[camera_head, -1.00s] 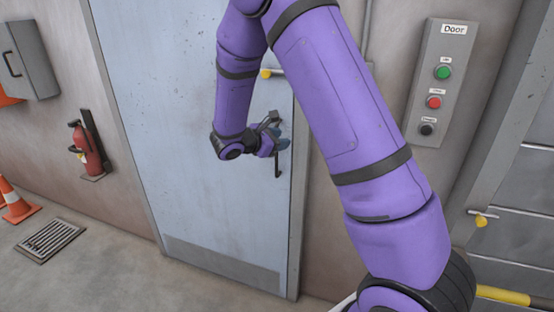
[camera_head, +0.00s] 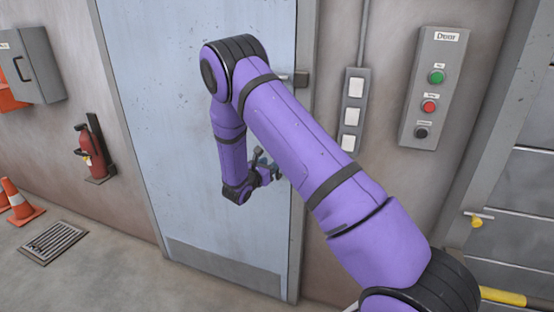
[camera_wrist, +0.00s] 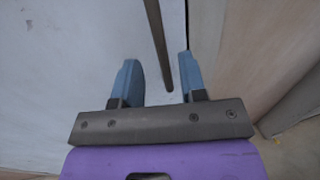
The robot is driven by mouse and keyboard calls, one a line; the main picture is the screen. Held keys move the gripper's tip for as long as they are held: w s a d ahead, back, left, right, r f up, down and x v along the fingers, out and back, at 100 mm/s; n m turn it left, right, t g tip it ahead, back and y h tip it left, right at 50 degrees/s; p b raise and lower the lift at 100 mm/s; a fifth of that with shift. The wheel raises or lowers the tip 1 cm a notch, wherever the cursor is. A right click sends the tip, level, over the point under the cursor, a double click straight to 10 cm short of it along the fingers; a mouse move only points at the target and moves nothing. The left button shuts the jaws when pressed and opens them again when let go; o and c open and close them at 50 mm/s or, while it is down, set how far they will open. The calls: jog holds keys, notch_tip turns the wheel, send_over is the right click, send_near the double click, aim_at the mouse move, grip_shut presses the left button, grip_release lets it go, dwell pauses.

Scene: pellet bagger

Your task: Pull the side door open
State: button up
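The side door (camera_head: 165,130) is a pale blue-grey panel with a grey kick plate, and it looks shut in its frame. My gripper (camera_head: 268,170) is in front of the door's right side, at about mid height. In the wrist view my gripper (camera_wrist: 158,82) is open, with two blue fingers apart. A dark upright bar, the door handle (camera_wrist: 158,45), runs down between the fingers, closer to the right one. No finger visibly presses on it. In the head view my forearm hides most of the handle.
A latch (camera_head: 301,79) sits at the door's right edge. Right of it are a switch plate (camera_head: 352,110) and a "Door" button panel (camera_head: 432,90). A fire extinguisher (camera_head: 92,152), an orange cone (camera_head: 18,203) and a floor grate (camera_head: 52,242) are at left. Floor before the door looks clear.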

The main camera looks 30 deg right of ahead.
jog(key=shift+x, duration=2.9)
grip_shut()
